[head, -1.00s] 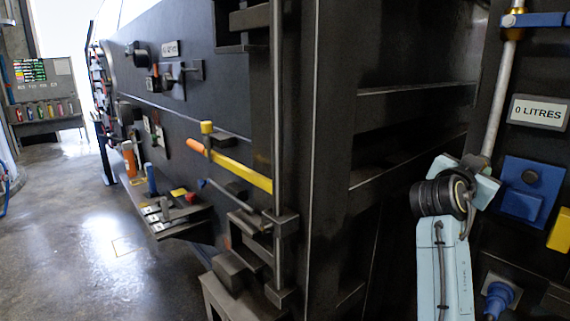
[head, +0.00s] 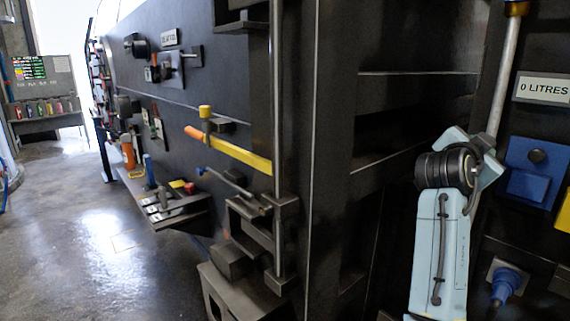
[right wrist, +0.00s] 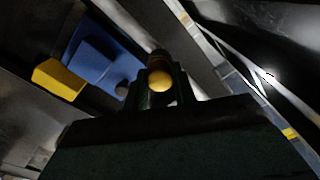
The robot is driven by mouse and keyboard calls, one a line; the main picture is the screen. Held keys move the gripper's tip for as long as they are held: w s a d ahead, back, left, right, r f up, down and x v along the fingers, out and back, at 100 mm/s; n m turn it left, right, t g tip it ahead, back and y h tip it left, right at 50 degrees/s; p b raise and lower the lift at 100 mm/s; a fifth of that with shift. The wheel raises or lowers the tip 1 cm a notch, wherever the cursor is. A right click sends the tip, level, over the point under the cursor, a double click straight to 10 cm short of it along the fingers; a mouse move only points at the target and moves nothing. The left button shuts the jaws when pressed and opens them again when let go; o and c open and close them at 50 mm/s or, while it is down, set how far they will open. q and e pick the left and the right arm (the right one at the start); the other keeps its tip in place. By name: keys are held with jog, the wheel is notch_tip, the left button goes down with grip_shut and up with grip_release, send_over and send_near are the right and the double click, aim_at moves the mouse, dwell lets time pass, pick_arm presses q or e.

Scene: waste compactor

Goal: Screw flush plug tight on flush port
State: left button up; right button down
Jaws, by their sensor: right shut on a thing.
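My right gripper (right wrist: 160,92) shows in the right wrist view, its two dark fingers shut on a small round yellow piece (right wrist: 160,80). This piece may be the flush plug, but I cannot tell for sure. A dark round part (right wrist: 158,57) is just beyond it; I cannot tell whether they touch or whether this is the flush port. In the head view my light-blue right arm (head: 440,255) rises at the right, and its gripper and what it holds are hidden. My left gripper is not in view.
A blue box (head: 537,178) is on the dark panel, below a "0 LITRES" sign (head: 544,88). A blue connector (head: 506,285) is lower down. A metal rod (head: 508,70) runs down behind my arm.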

jog(key=m+b, duration=0.2)
jog(key=shift+s+d+m+b, duration=0.3)
jog(key=shift+s+d+m, duration=0.05)
jog(key=shift+m, duration=0.05)
